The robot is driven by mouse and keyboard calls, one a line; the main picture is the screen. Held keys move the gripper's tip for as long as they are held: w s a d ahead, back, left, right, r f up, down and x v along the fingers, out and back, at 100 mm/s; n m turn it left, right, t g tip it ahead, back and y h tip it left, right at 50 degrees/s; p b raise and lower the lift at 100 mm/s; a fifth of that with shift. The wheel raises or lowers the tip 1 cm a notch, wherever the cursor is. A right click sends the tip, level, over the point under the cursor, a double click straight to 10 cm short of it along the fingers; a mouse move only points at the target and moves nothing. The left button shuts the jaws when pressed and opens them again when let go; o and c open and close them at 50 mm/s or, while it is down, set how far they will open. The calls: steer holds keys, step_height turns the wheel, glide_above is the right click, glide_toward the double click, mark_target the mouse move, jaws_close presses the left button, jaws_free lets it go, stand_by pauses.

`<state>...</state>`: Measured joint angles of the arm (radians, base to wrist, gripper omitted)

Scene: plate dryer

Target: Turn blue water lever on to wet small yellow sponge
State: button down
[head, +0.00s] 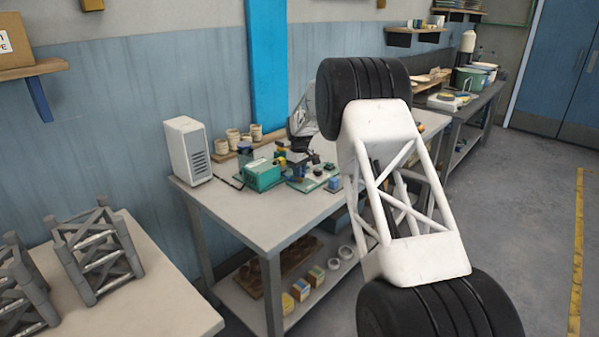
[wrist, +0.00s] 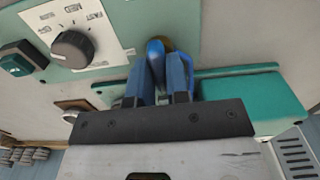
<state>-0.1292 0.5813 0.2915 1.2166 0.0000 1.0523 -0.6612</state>
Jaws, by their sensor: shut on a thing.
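In the wrist view, my gripper (wrist: 161,82) has its two blue fingers on either side of the blue lever (wrist: 155,50). The fingers are shut on it. The lever's rounded end rises between the fingertips, and its base is largely hidden behind them. In the head view, my arm covers much of the bench around the gripper, and the lever cannot be made out there. I cannot make out the small yellow sponge for certain in either view.
In the wrist view, a speed panel with a black knob (wrist: 72,48) and a green button (wrist: 18,64) is at upper left. A teal block (wrist: 255,100) is at right. The bench (head: 255,215) holds a teal box (head: 262,176) and a white vented case (head: 188,150).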

stand_by(0.4)
steer(key=c, duration=1.1)
jaws_free()
steer(key=shift+r, duration=3.95)
